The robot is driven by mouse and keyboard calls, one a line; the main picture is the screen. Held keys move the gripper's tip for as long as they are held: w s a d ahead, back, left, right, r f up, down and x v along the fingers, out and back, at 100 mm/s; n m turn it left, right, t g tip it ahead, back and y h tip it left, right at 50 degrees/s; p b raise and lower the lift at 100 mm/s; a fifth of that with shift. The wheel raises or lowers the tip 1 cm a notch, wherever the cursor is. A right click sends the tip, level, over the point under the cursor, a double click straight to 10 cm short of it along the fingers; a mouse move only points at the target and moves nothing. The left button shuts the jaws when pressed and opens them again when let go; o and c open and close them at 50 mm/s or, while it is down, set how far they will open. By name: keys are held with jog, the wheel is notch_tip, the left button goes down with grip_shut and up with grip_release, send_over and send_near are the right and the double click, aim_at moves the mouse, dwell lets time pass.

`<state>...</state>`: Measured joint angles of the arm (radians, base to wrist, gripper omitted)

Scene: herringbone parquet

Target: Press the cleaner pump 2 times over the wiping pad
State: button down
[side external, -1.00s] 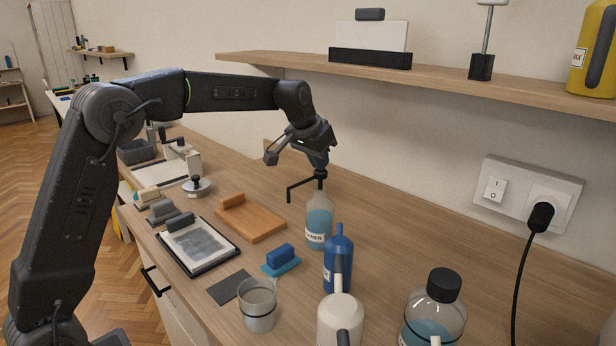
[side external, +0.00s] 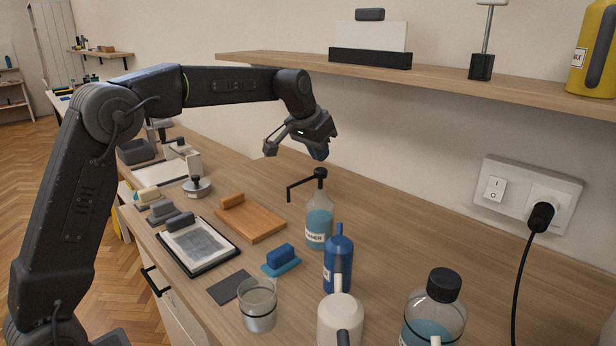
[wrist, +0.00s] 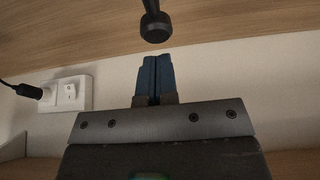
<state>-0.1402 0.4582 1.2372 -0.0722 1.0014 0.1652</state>
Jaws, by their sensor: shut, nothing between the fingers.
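The cleaner bottle (side external: 319,228), clear with blue liquid and a white label, stands upright on the bench. Its black pump head (side external: 320,174) has a long nozzle bent down at the left end. My gripper (side external: 320,154) is shut and empty just above the pump head, with a small gap between them. In the wrist view the blue fingertips (wrist: 155,62) are together, and the dark pump head (wrist: 155,28) is beyond them. A flat dark grey square (side external: 229,287) lies near the front edge; a grey-white pad (side external: 198,243) lies in a black tray. I cannot tell which is the wiping pad.
A blue bottle (side external: 338,262), a glass cup (side external: 258,308), a white mug (side external: 340,318) and a black-capped jar (side external: 434,312) stand to the front. A wooden board (side external: 253,222) and a blue-handled brush (side external: 281,260) lie to the left. A shelf (side external: 430,72) overhangs behind.

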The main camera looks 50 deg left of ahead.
notch_tip(320, 180, up, 7)
dwell(0.7)
jog(key=shift+s, duration=0.1)
jog(key=s+d, duration=0.2)
jog(key=s, duration=0.7)
jog(key=s+d, duration=0.3)
jog(key=s, duration=0.5)
jog(key=s+d+f, duration=0.1)
jog(key=s+f, duration=0.4)
jog(key=s, duration=0.4)
jog(key=s+d+f, duration=0.1)
jog(key=s+f, duration=0.5)
jog(key=s, duration=0.4)
